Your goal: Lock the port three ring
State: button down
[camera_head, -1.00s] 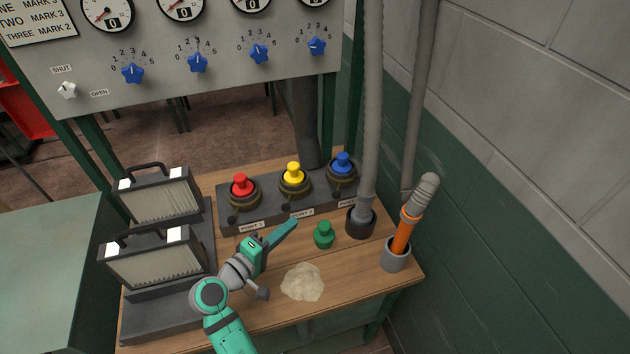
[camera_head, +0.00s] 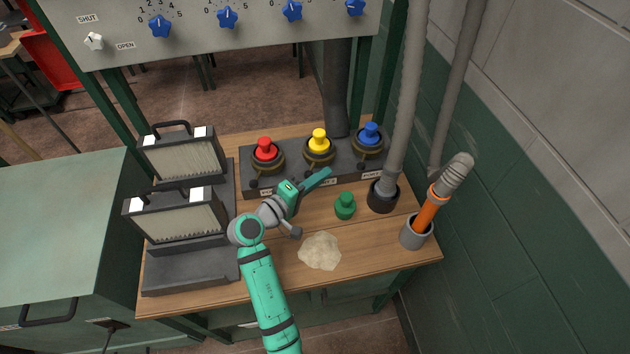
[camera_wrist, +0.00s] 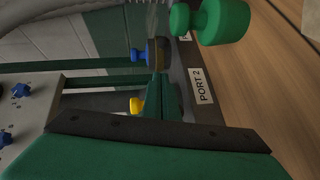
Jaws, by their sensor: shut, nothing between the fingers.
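The port three ring (camera_head: 368,149) is a dark brass-coloured collar around the blue plug (camera_head: 369,132), at the right end of the grey port block (camera_head: 287,178). A small dark knob sits at its front left. The ring (camera_wrist: 157,53) and blue plug (camera_wrist: 139,55) also show, sideways, in the wrist view. My gripper (camera_head: 328,172) is shut and empty. In the head view its tips overlap the block's front near the port two label, left of and below the port three ring, with a gap between. The ring's locking position cannot be told.
Red (camera_head: 265,147) and yellow (camera_head: 319,138) plugs stand in ports one and two. Two filter boxes (camera_head: 180,152) stand left.

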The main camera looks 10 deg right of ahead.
aim_at(359, 168)
jog(key=x, duration=0.5)
jog(key=shift+s+d+f, duration=0.1)
jog(key=shift+s+d, duration=0.1)
jog(key=shift+d, duration=0.35)
jog(key=shift+s+d+f, duration=0.1)
jog(key=shift+s+d, duration=0.05)
jog(key=shift+d, duration=0.4)
jog(key=shift+s+d+f, duration=0.1)
jog(key=shift+d+f, duration=0.05)
jog(key=shift+d, duration=0.6)
jog(key=shift+s+d, duration=0.55)
jog(key=shift+d, duration=0.2)
jog(key=shift+a, duration=0.1)
